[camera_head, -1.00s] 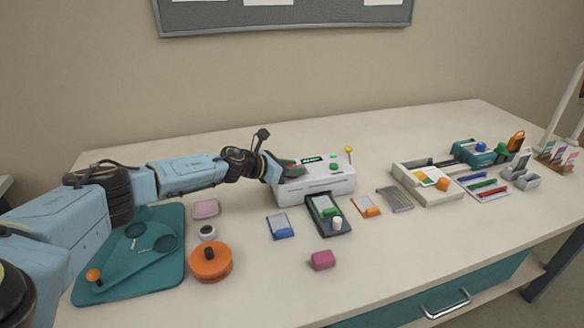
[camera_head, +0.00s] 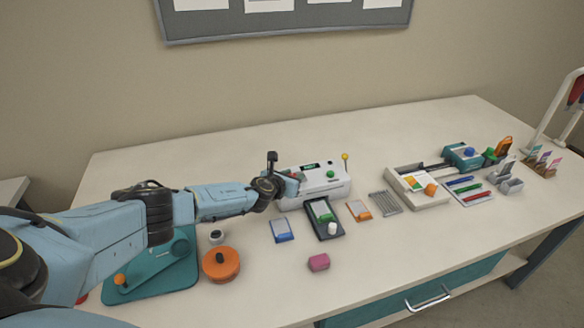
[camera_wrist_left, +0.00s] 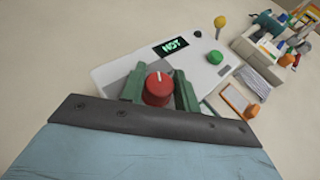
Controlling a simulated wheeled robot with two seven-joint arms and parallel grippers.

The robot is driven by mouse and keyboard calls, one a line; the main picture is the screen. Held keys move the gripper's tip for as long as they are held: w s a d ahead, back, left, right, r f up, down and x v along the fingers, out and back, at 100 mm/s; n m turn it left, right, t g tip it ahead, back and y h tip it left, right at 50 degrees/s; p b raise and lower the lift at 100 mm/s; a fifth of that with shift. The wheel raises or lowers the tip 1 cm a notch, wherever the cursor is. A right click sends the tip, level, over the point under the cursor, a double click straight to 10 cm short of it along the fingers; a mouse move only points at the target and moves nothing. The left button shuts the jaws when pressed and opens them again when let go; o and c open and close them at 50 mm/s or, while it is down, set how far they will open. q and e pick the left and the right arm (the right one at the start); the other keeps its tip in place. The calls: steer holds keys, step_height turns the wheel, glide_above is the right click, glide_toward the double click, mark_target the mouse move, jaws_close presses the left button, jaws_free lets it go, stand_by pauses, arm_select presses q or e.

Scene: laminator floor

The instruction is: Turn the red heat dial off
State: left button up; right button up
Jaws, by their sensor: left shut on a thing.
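The red heat dial (camera_wrist_left: 158,88) sits on top of the white laminator (camera_wrist_left: 112,72) near its left end. It is round with a white pointer mark. My left gripper (camera_wrist_left: 160,92) is shut on the dial, one green finger on each side. In the head view, my left gripper (camera_head: 292,180) is at the laminator's left end and hides the dial. The laminator (camera_head: 325,191) has a dark display (camera_wrist_left: 172,45) with green letters that appear to read HOT. A green knob (camera_wrist_left: 214,57) and a yellow-tipped post (camera_wrist_left: 220,21) stand on it. My right gripper is not in view.
In front of the laminator are a dark tray (camera_head: 325,232), a blue-edged card stack (camera_head: 282,231) and a pink block (camera_head: 318,262). An orange round object (camera_head: 221,265) and a teal board (camera_head: 150,280) lie at left. The table behind the laminator is clear.

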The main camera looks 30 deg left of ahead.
arm_select(q)
steer(key=shift+n+y+p, duration=0.5)
steer(key=shift+y+p, duration=0.05)
steer(key=shift+y, duration=0.05)
steer(key=o, duration=1)
steer(key=shift+s+r, duration=0.1)
